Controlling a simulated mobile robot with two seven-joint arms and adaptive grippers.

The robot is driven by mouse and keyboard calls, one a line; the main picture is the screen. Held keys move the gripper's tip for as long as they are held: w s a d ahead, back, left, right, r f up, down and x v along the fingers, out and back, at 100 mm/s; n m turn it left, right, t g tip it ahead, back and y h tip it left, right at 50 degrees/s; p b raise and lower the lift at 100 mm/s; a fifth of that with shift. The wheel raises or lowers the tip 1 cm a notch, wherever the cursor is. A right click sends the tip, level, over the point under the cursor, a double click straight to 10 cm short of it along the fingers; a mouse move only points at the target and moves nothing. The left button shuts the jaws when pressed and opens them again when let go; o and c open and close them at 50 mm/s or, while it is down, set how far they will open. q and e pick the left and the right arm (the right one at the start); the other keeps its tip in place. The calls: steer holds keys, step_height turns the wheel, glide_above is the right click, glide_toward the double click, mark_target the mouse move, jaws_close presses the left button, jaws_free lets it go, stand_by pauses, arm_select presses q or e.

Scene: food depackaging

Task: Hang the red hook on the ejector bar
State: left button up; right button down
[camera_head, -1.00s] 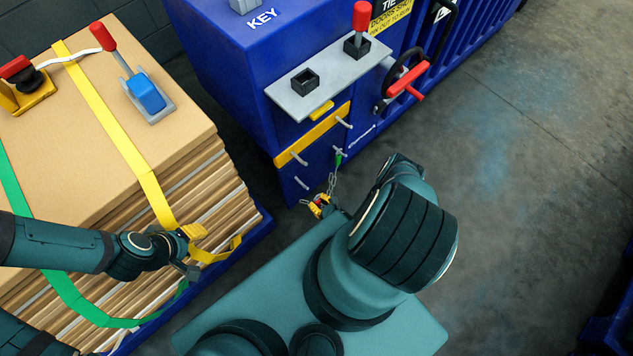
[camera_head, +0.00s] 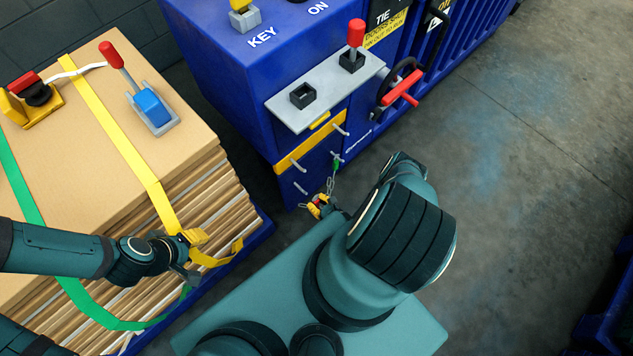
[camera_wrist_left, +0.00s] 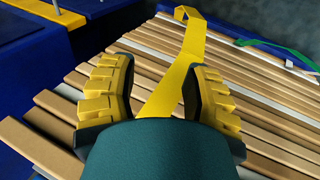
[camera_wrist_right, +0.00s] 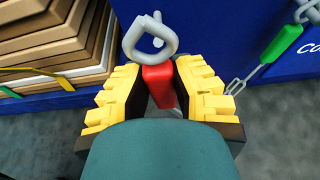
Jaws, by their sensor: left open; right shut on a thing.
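My right gripper (camera_wrist_right: 160,95) is shut on the red hook (camera_wrist_right: 160,84). Its grey curled metal end (camera_wrist_right: 150,38) sticks out beyond the fingertips. In the head view the right gripper (camera_head: 318,206) is low in front of the blue machine, partly behind my arm. The yellow ejector bar (camera_head: 312,142) with several grey pegs crosses the machine face above and apart from it. My left gripper (camera_wrist_left: 160,95) is open, with a yellow strap (camera_wrist_left: 180,75) between its fingers, beside the bale; it also shows in the head view (camera_head: 196,240).
A chain (camera_head: 331,183) with a green hook (camera_head: 336,163) hangs from the machine beside the right gripper. A grey shelf (camera_head: 325,90) juts out above the bar. The strapped cardboard bale (camera_head: 150,120) fills the left. Open floor (camera_head: 500,200) lies right.

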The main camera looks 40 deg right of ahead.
steer(key=shift+r+p, duration=0.5)
steer(key=shift+r, duration=0.35)
step_height(320, 180, up, 5)
steer(key=p, duration=0.4)
steer(key=shift+r+p, duration=0.2)
steer(key=shift+p, duration=0.15)
step_height(320, 180, up, 2)
steer(key=shift+r+p, duration=0.2)
steer(key=shift+p, duration=0.85)
arm_select(q)
step_height(320, 180, up, 14)
steer(key=w+p, duration=0.1)
steer(key=p, duration=0.3)
steer(key=shift+w+a+f+t+p, duration=0.15)
steer(key=shift+w+a+t+p, duration=0.15)
steer(key=shift+w+p, duration=0.1)
arm_select(e)
steer(key=shift+s+r, duration=0.1)
steer(key=shift+r, duration=2.65)
arm_select(q)
steer(key=shift+f, duration=0.15)
steer(key=shift+f+b, duration=0.4)
steer(key=shift+b, duration=0.15)
arm_select(e)
steer(key=shift+w+a, duration=0.15)
steer(key=shift+w, duration=2.1)
